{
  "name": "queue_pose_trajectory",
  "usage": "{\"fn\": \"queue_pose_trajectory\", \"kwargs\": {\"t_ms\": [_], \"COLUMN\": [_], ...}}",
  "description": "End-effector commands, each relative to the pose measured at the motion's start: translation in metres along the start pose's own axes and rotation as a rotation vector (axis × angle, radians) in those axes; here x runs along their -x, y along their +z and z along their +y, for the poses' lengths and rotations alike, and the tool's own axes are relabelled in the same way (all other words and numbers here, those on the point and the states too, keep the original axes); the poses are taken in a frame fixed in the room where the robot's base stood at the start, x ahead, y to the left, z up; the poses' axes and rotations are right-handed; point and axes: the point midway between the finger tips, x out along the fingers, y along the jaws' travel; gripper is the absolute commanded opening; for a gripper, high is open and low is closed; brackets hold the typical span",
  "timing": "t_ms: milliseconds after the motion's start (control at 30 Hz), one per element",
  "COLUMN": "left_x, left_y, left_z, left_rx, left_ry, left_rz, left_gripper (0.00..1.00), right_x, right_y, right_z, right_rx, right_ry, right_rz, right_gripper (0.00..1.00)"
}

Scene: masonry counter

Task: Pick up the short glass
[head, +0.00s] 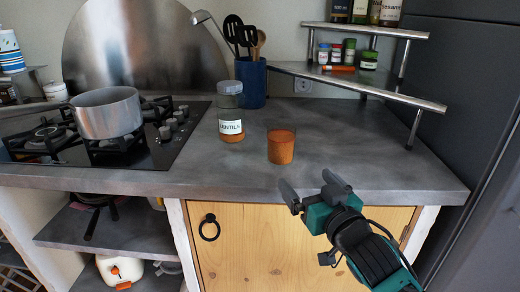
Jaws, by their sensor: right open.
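The short glass (281,147) stands upright on the grey counter (345,165), right of the lentils jar. It looks orange-brown, and I cannot tell whether that is its contents or its own colour. My right gripper (314,190) is open and empty at the counter's front edge. It is below and slightly right of the glass in the picture, apart from it, with its fingers pointing up towards the counter. My left gripper is not in view.
A lentils jar (231,120) stands close left of the glass, with a blue utensil holder (251,84) behind. A pot (106,113) sits on the gas hob (160,150) at left. A tiered shelf (350,80) is at back right. The counter right of the glass is clear.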

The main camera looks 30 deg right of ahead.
Motion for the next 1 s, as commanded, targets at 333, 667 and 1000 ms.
{"fn": "queue_pose_trajectory", "kwargs": {"t_ms": [333, 667, 1000], "left_x": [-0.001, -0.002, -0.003], "left_y": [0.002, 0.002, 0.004], "left_z": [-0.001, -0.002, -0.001], "left_rx": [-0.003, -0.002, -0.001], "left_ry": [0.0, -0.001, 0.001], "left_rz": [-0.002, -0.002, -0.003], "left_gripper": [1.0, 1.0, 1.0], "right_x": [-0.045, -0.077, -0.116], "right_y": [-0.003, -0.002, -0.005], "right_z": [0.001, 0.001, 0.004], "right_rx": [0.0, -0.001, 0.0], "right_ry": [0.001, 0.0, 0.001], "right_rz": [0.008, 0.005, 0.006], "right_gripper": [0.98, 0.98, 0.98]}}
